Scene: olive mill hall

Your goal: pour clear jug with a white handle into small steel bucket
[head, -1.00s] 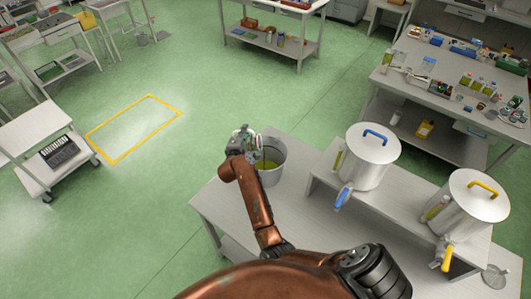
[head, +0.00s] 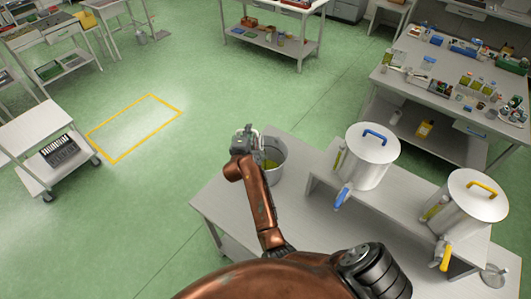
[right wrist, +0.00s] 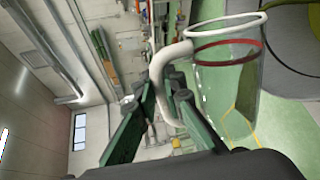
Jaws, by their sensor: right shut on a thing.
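The small steel bucket (head: 278,172) stands at the far left corner of the near table in the head view, with yellow-green liquid inside. My right gripper (head: 243,138) is just left of its rim, partly in front of it. In the right wrist view the green fingers (right wrist: 165,105) are shut on the white handle (right wrist: 158,80) of the clear jug (right wrist: 228,90). The jug has a white rim and a red band. The jug is hard to make out in the head view. My left gripper is not in view.
Two lidded steel vats, one with a blue handle (head: 368,165) and one with a yellow handle (head: 473,208), stand on a raised shelf right of the bucket. A glass vessel (head: 494,276) is at the lower right. Open green floor lies to the left.

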